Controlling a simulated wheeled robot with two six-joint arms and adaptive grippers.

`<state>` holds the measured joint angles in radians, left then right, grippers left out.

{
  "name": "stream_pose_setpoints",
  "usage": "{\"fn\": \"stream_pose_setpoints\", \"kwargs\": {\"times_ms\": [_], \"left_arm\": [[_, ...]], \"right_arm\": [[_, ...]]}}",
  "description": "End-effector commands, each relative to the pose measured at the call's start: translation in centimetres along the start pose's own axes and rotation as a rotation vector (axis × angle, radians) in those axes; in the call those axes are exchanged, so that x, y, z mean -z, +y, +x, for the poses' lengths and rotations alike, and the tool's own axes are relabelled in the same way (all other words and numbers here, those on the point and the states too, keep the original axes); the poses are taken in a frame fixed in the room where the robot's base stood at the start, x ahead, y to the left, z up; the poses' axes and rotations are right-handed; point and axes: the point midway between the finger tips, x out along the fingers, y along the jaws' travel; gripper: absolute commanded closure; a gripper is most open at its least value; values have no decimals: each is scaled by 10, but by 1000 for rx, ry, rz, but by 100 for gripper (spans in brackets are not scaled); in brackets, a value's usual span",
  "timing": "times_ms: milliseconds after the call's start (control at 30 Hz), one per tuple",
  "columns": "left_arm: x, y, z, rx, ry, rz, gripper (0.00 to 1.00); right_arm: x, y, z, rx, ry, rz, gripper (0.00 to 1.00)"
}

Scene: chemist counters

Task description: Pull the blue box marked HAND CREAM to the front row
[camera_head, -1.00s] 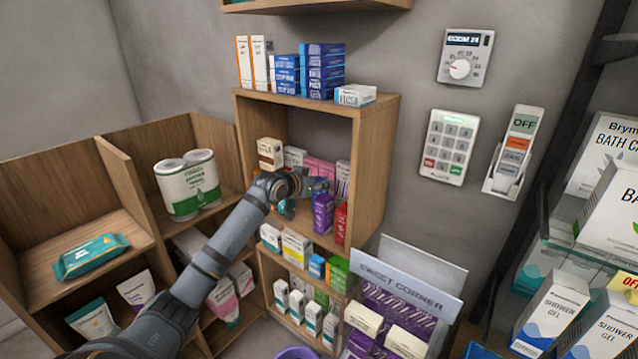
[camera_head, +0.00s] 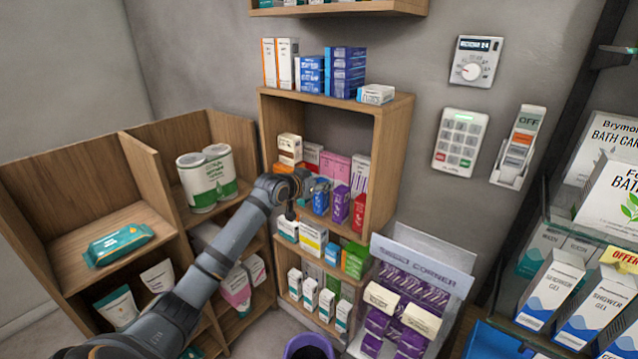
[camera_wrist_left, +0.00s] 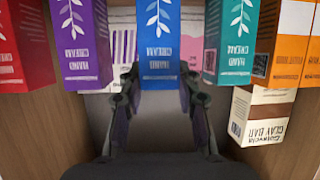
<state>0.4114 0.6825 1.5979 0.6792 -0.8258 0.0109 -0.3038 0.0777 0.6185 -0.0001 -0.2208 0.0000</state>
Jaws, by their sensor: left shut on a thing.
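The blue HAND CREAM box (camera_wrist_left: 158,45) stands between the two fingers of my left gripper (camera_wrist_left: 160,80) in the left wrist view, which shows the labels upside down. The gripper is shut on it. Its front is about level with the purple HAND CREAM box (camera_wrist_left: 82,45) on one side and the teal HAND CREAM box (camera_wrist_left: 230,42) on the other. In the head view my left gripper (camera_head: 318,187) reaches into the middle shelf cubby, and the blue box (camera_head: 320,203) shows just below it, partly hidden. My right gripper is not in view.
A red box (camera_wrist_left: 22,45) stands beyond the purple one. Orange boxes (camera_wrist_left: 292,45) and a cream CLAY BAR box (camera_wrist_left: 262,115) stand beside the teal one. The cubby's wooden side wall (camera_head: 385,170) bounds the space on the right. Pink boxes (camera_head: 335,167) stand behind.

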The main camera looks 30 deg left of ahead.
Motion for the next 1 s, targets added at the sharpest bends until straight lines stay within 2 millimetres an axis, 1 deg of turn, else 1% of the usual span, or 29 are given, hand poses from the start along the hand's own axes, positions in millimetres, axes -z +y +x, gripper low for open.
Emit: {"fn": "stream_pose_setpoints", "kwargs": {"times_ms": [100,133,300,533,600,667,767,900,1000], "left_arm": [[0,0,0,0,1,0,100],[0,0,0,0,1,0,64],[0,0,0,0,1,0,41],[0,0,0,0,1,0,40],[0,0,-1,1,0,1,40],[0,-2,-4,3,0,3,40],[0,-3,-17,5,0,8,40],[-1,-3,-42,6,0,12,40],[-1,-2,-57,5,-2,10,40]], "right_arm": [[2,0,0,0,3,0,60],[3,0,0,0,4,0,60],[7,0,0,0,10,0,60],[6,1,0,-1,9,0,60],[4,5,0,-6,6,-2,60],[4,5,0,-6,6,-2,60],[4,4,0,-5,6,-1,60],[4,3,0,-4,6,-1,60],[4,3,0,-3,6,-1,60]]}}
